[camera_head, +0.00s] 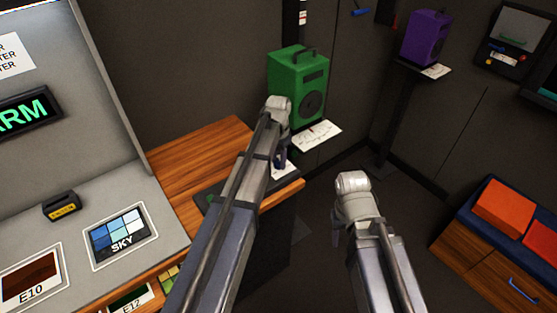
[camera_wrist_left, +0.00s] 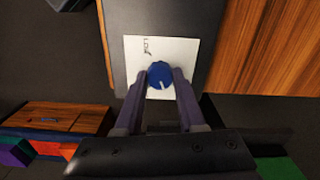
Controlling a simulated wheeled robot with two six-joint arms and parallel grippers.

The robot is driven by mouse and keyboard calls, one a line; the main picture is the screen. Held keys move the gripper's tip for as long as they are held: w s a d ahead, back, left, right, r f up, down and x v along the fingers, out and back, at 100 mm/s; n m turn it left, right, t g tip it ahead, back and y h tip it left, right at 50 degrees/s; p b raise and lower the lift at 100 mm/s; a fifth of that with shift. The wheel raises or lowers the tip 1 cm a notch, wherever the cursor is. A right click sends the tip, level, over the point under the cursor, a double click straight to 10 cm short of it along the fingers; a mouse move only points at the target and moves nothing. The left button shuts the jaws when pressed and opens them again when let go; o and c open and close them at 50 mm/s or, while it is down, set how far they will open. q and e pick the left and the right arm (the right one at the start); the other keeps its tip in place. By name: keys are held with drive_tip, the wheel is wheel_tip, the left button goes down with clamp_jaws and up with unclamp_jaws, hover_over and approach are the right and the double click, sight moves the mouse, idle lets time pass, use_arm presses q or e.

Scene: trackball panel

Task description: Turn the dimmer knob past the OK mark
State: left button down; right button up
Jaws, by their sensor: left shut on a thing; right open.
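The dimmer knob (camera_wrist_left: 160,75) is blue and round with a short white pointer mark. In the left wrist view it stands on a white card (camera_wrist_left: 140,45) with a small dark handwritten mark, fixed to a dark plate (camera_wrist_left: 190,20). My left gripper (camera_wrist_left: 162,74) is shut on the knob, one finger on each side. In the head view the left arm hides most of the plate, and my left gripper (camera_head: 280,160) shows over its right part. My right gripper (camera_head: 338,232) hangs over the floor, apart from everything, its fingers mostly hidden by its arm.
The plate lies on a wooden counter (camera_head: 195,155). A green speaker (camera_head: 298,80) stands behind it, a purple speaker (camera_head: 427,38) farther right. A grey console (camera_head: 55,235) is at left, and a cabinet with orange blocks (camera_head: 503,208) at right. Floor between is clear.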

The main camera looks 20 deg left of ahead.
use_arm(q)
drive_tip(key=c, duration=0.5)
unclamp_jaws()
drive_tip(key=shift+r, duration=0.15)
wheel_tip(320, 180, up, 8)
drive_tip(key=p, duration=0.8)
drive_tip(key=shift+f, duration=0.2)
